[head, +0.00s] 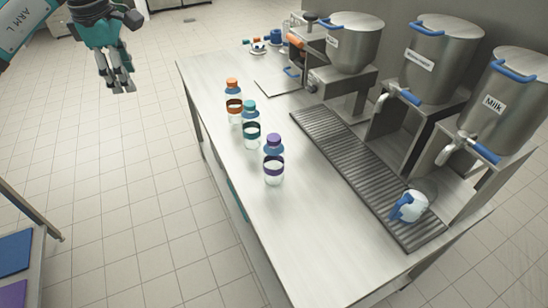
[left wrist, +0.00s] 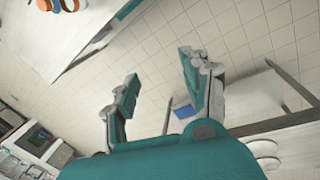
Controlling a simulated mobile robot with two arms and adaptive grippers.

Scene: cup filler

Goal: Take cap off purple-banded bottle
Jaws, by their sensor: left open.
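The purple-banded bottle (head: 273,171) stands upright on the steel table, nearest of a row of three bottles. Its purple cap (head: 273,140) is on top, above a blue neck. My left gripper (head: 122,86) is open and empty, in the air over the floor left of the table, well apart from the bottle. The left wrist view shows its two spread fingers (left wrist: 160,88) with nothing between them. My right gripper is in neither view.
A teal-banded bottle (head: 251,132) and an orange-banded bottle (head: 234,108) stand behind it. A drip grate (head: 350,165) runs along the dispensers, with a white and blue jug (head: 411,206) on it. The front of the steel table (head: 300,250) is clear.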

